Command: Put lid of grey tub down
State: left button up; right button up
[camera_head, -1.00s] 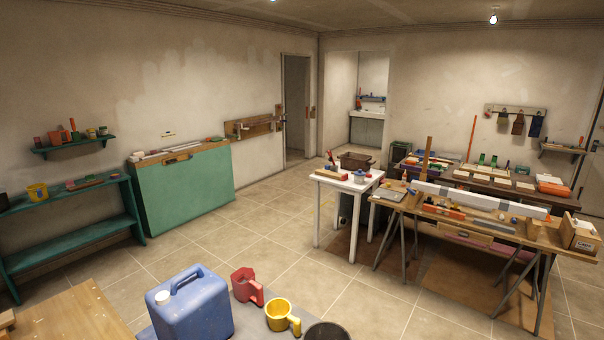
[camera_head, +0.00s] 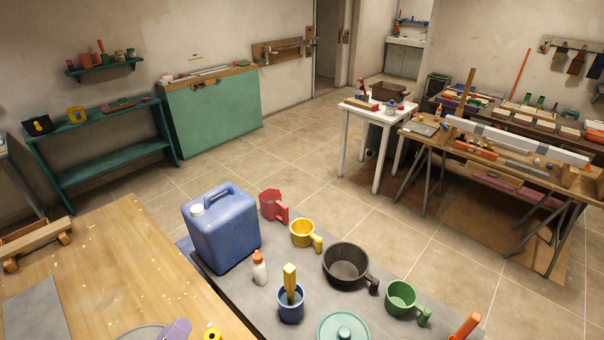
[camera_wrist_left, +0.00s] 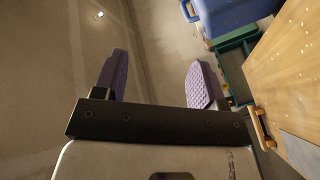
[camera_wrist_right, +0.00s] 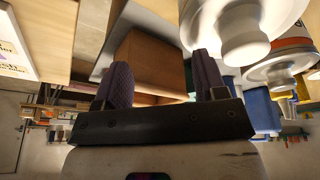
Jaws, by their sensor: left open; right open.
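In the right wrist view, a pale grey-white round lid with a knob (camera_wrist_right: 244,42) is close, beside my right gripper (camera_wrist_right: 160,75), which is open with nothing between its fingers. A second pale knobbed lid (camera_wrist_right: 279,74) shows just beyond it. I cannot tell which of these belongs to the grey tub. In the head view, a grey round rim (camera_head: 140,334) is cut off at the bottom edge; I cannot tell whether it is a tub or a lid. My left gripper (camera_wrist_left: 155,75) is open and empty; its purple finger shows at the head view's bottom edge (camera_head: 176,330).
A grey table holds a blue canister (camera_head: 222,235), a white bottle (camera_head: 260,270), a blue cup (camera_head: 291,306), a black pot (camera_head: 345,262), a green mug (camera_head: 401,297) and a teal knobbed lid (camera_head: 343,329). The wooden bench (camera_head: 110,260) has clear surface.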

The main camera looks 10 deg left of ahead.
pick_arm(q)
jog(key=w+a+r+n+t+y, duration=0.1)
jog(key=a+r+n+t+y, duration=0.4)
jog(key=a+r+n+y, duration=0.3)
jog(key=shift+w+a+r+n+y, duration=0.3)
jog(key=shift+a+r+n+y, duration=0.15)
jog(key=shift+a+n, duration=1.2)
jog(key=shift+d, duration=0.2)
jog(key=shift+h, duration=0.25)
